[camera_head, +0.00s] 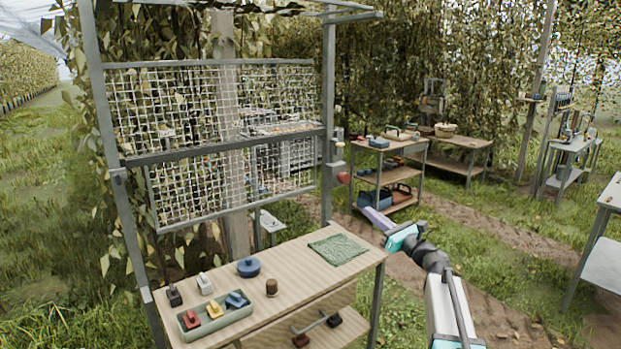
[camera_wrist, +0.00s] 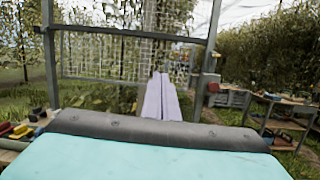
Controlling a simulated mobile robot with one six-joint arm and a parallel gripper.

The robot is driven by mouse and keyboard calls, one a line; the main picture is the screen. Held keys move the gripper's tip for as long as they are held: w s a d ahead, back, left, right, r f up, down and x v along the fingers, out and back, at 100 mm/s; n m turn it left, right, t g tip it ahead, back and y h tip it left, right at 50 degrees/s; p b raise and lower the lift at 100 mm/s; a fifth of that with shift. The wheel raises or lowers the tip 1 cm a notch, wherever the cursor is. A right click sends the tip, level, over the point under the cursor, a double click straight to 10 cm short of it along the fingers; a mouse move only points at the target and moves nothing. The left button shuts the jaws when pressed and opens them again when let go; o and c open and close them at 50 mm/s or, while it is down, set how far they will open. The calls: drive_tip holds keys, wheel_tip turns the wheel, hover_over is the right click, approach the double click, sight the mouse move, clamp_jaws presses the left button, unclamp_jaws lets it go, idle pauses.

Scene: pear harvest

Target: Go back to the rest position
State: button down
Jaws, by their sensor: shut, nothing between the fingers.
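My gripper (camera_head: 377,217) is at the end of my arm, raised in the air beyond the right end of the near workbench (camera_head: 290,262). Its pale purple fingers are together and hold nothing. In the wrist view the fingers of my gripper (camera_wrist: 160,82) point ahead toward the mesh frame, side by side. The gripper touches nothing that I can see.
A metal frame with wire mesh (camera_head: 200,110) stands behind the bench. A tray (camera_head: 215,318) with blocks, a blue pot (camera_head: 248,267) and a green cloth (camera_head: 338,249) sit on the bench. Shelves (camera_head: 385,178) stand farther back.

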drive_tip(key=s+a+f+g, duration=0.2)
drive_tip(key=s+a+f, duration=0.15)
drive_tip(key=f, duration=0.55)
drive_tip(key=s+a+f+n+g, duration=0.15)
drive_tip(key=a+f, duration=0.35)
drive_tip(key=f, duration=0.5)
drive_tip(key=s+a+f+g, duration=0.2)
drive_tip(key=s+a+f, duration=0.15)
drive_tip(key=f, duration=0.55)
drive_tip(key=s+a+f+n+g+h, duration=0.1)
drive_tip(key=s+a+f+n+g, duration=0.2)
drive_tip(key=s+f, duration=0.7)
drive_tip(key=s+a+f+n+g+h, duration=0.1)
drive_tip(key=s+a+f+n+g, duration=0.2)
drive_tip(key=s+f, duration=0.65)
drive_tip(key=s+d+f+n+g+h+b, duration=0.1)
drive_tip(key=s+d+f+n+g+h, duration=0.15)
drive_tip(key=s+f+n, duration=0.5)
drive_tip(key=s+d+f+n+g+h, duration=0.15)
drive_tip(key=s+f+g, duration=0.25)
drive_tip(key=s+f, duration=0.75)
drive_tip(key=s+d+r+n+g+h, duration=0.2)
drive_tip(key=s+d+n+g+h, duration=0.2)
drive_tip(key=s+d+n, duration=0.7)
drive_tip(key=s+n+h, duration=0.1)
drive_tip(key=s+h, duration=0.1)
drive_tip(key=s, duration=0.1)
drive_tip(key=shift+s+d+h, duration=0.15)
drive_tip(key=shift+s+h, duration=0.2)
drive_tip(key=shift+h, duration=0.05)
